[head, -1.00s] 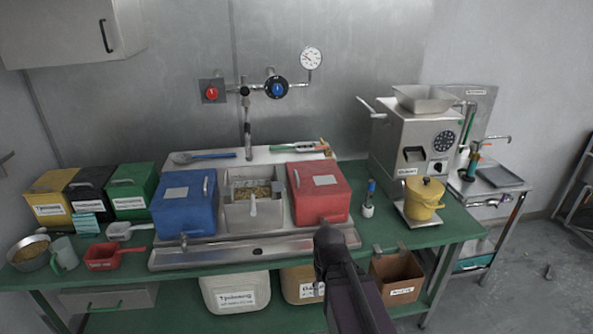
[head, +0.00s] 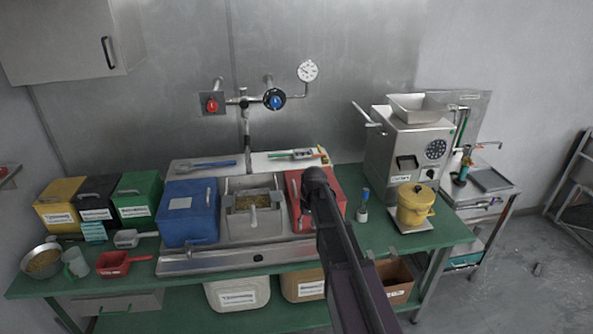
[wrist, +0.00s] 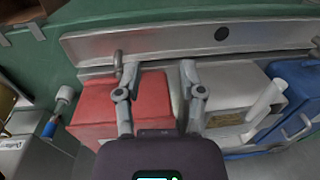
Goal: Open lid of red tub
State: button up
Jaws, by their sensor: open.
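The red tub (head: 335,192) stands in the right part of the steel sink unit. My dark arm covers much of its lid in the head view. In the wrist view the red tub (wrist: 145,100) appears shut, and I cannot make out its lid handle. My gripper (wrist: 153,66) is open and empty above the tub. One finger is over the tub's top and the other is just past its edge on the basin side. I cannot tell whether either finger touches it. The fingertips are hidden in the head view.
A steel basin (head: 255,223) with beans and a blue tub (head: 188,212) stand left of the red tub. A small blue-capped bottle (head: 363,207), a yellow pot (head: 415,205) and a steel grinder (head: 405,150) stand to the right. Taps and pipes are on the wall behind.

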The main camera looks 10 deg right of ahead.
notch_tip(320, 180, up, 14)
jog(key=y+p, duration=0.1)
jog(key=p, duration=1.1)
send_over(294, 183)
jog(key=d, duration=0.3)
jog(key=shift+w+f, duration=0.1)
jog(key=shift+f, duration=0.2)
jog(key=a+f+b, duration=0.1)
jog(key=f+b, duration=0.7)
jog(key=b, duration=0.1)
jog(key=a+f+b, duration=0.1)
jog(key=f+b, duration=0.3)
jog(key=f, duration=0.1)
jog(key=shift+a+f+b, duration=0.1)
jog(key=shift+a+b, duration=0.2)
jog(key=shift+a, duration=0.05)
